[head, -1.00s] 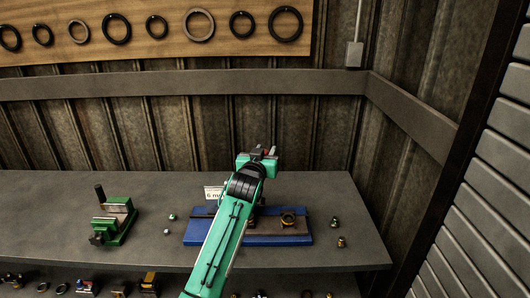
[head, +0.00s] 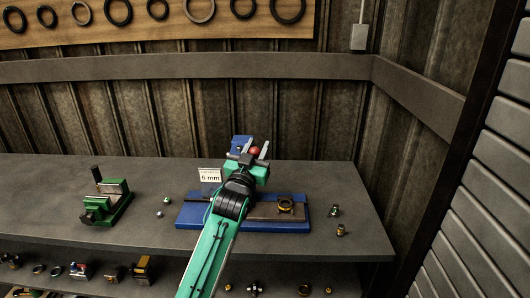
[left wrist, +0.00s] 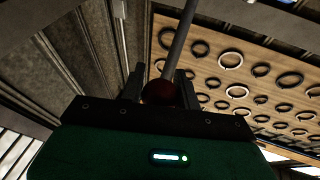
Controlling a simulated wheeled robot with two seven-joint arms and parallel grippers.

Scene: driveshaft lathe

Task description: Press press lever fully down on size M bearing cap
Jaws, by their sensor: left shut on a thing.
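The press has a blue base (head: 190,216) on the workbench, and a blue upper part (head: 238,142) shows behind my gripper. Its lever ends in a red ball knob (head: 254,150). My left gripper (head: 252,151) is shut on the knob. In the left wrist view the dark red knob (left wrist: 158,92) sits between the fingers, with the grey lever rod (left wrist: 178,45) running up from it. My left arm hides much of the press. A brassy ring-shaped part (head: 286,204) sits on the brown plate right of my arm; I cannot tell whether it is the size M bearing cap.
A green vise-like fixture (head: 106,204) stands on the left of the workbench (head: 150,178). A sign reading 6 mm or 5 mm (head: 209,176) stands behind the base. Small parts lie on both sides. A lower shelf holds more parts. Rings hang on a wall board (head: 180,28).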

